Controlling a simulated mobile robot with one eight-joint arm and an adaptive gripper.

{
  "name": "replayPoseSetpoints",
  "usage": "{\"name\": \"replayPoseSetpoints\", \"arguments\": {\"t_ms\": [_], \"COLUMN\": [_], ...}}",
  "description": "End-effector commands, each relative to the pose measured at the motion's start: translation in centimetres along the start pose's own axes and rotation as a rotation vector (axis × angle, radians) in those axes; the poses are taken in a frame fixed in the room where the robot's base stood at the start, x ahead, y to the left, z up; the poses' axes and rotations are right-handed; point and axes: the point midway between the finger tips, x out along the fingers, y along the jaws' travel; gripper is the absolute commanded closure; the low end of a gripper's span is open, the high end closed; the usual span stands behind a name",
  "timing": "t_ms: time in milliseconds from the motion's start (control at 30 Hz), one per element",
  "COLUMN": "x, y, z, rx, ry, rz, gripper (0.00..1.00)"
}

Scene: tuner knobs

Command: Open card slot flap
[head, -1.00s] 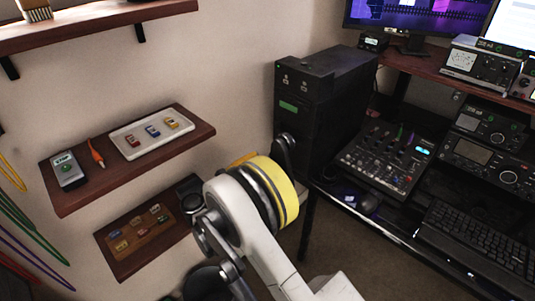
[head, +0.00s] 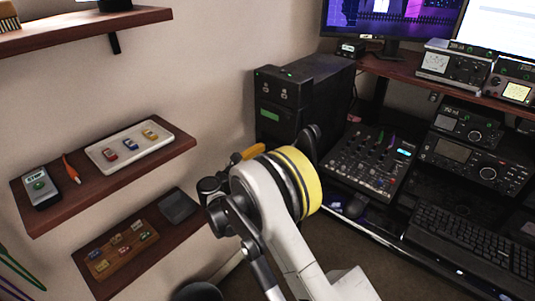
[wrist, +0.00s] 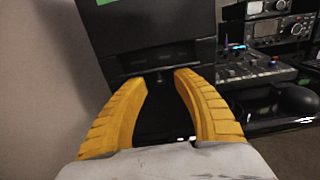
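A black tower cabinet (head: 284,135) stands against the wall corner, with a green label on its front. It also fills the upper middle of the wrist view (wrist: 160,25), where a wide front panel (wrist: 150,60) lies above a dark area. I cannot tell for certain which part is the card slot flap. My gripper (wrist: 160,75) has two curved yellow fingers, spread apart with nothing held between them. They point at the lower front of the tower; contact is not visible. In the head view my arm hides the tower's lower part, and one yellow finger (head: 250,151) shows.
Left wall shelves hold a white tray (head: 128,147) of small coloured pieces, a grey device (head: 40,187), an orange pen-like item (head: 71,169), and a wooden board (head: 124,244). Right of the tower is a desk with a mixer (head: 368,160), radios, keyboard (head: 475,240) and mouse.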

Motion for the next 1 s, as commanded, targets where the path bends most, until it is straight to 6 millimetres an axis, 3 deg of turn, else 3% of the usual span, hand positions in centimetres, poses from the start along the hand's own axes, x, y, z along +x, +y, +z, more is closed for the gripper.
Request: {"name": "replayPoseSetpoints", "arguments": {"t_ms": [167,300,1000], "x": [-0.02,-0.02,0.08], "y": [0.00,0.00,0.00], "z": [0.05,0.04,-0.38], "rx": [0.000,0.000,0.000], "ry": [0.000,0.000,-0.114], "rz": [0.000,0.000,0.000], "gripper": [0.65,1.00,1.00]}}
